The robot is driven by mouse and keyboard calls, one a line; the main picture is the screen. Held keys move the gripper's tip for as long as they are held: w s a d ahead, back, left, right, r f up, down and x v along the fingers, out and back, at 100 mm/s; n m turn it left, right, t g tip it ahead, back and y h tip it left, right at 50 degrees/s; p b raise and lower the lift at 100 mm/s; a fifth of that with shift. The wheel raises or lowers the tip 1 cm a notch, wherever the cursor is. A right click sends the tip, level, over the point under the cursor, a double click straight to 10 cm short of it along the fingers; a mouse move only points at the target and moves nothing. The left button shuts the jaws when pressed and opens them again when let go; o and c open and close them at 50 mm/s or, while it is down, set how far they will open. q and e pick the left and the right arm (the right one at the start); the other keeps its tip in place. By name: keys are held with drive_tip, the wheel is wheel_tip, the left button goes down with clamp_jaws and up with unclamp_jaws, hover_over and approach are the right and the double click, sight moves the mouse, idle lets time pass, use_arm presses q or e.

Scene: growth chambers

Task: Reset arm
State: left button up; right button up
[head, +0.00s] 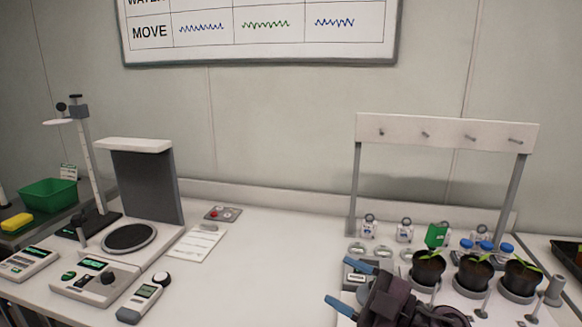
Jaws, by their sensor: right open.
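My right gripper (349,286) shows at the lower middle of the head view, with its two blue fingertips apart. It is open, and I see nothing between the fingers. Its dark body covers part of the front of the white plant rack base. My left gripper is not in view.
Potted seedlings (428,267) stand in holders right of my gripper, with blue-capped bottles (485,249) behind them. A white rack (450,128) rises over them. A weighing device (129,238) and a handheld meter (142,303) stand at left. The middle of the white bench (250,275) is clear.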

drive_tip(key=s+d+f+m+t+h, duration=0.3)
drive_tip(key=d+f+m+h, duration=0.3)
drive_tip(key=d+m+h, duration=0.3)
drive_tip(key=s+d+f+m+t+h, duration=0.25)
drive_tip(key=d+f+m+h, duration=0.4)
drive_tip(key=m+h, duration=0.45)
drive_tip(key=s+d+f+g, duration=0.1)
drive_tip(key=s+f+g, duration=0.3)
drive_tip(key=s, duration=0.3)
drive_tip(key=s+d+f+m+g+y, duration=0.1)
drive_tip(key=s+f+g, duration=0.25)
drive_tip(key=s, duration=0.45)
drive_tip(key=s+d+f+g, duration=0.1)
drive_tip(key=s+f+g, duration=0.2)
drive_tip(key=s+g, duration=0.3)
drive_tip(key=w+f+t, duration=0.6)
drive_tip(key=f+t, duration=0.3)
drive_tip(key=f, duration=0.1)
drive_tip(key=shift+w+f+n+y, duration=0.2)
drive_tip(key=shift+f+n+y, duration=0.1)
drive_tip(key=shift+y, duration=0.1)
drive_tip(key=shift+a, duration=0.1)
idle(0.9)
